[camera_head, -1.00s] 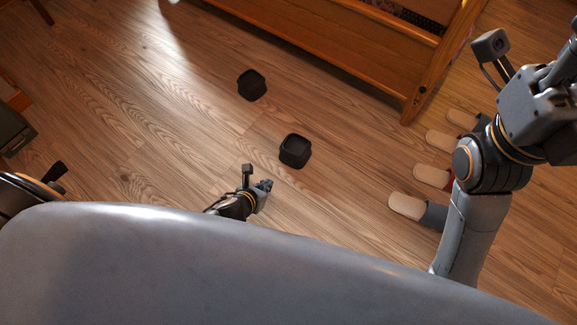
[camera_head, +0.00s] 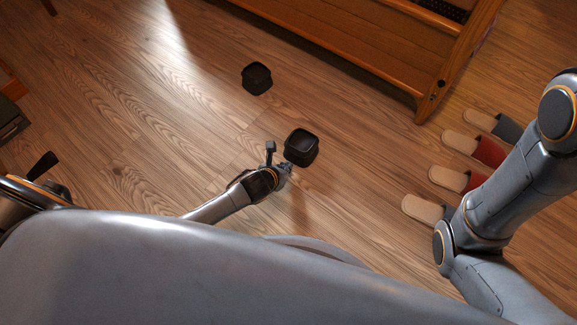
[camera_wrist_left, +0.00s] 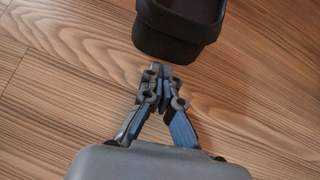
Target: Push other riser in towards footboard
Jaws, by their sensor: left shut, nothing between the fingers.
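Two black square risers with hollow tops stand on the wooden floor in the head view. The nearer riser (camera_head: 301,146) is right in front of my left gripper (camera_head: 287,167). The farther riser (camera_head: 257,78) stands up and to the left, closer to the footboard's side of the room. The wooden footboard (camera_head: 370,40) crosses the top right. In the left wrist view, my left gripper (camera_wrist_left: 160,72) is shut and empty, its fingertips close to the side of the nearer riser (camera_wrist_left: 178,30); I cannot tell whether they touch. My right gripper is out of the head view.
Several slippers (camera_head: 474,148) lie in a row on the floor at the right, beside my right arm. A dark case-like object (camera_head: 12,118) is at the left edge. The floor between the risers and the footboard is clear.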

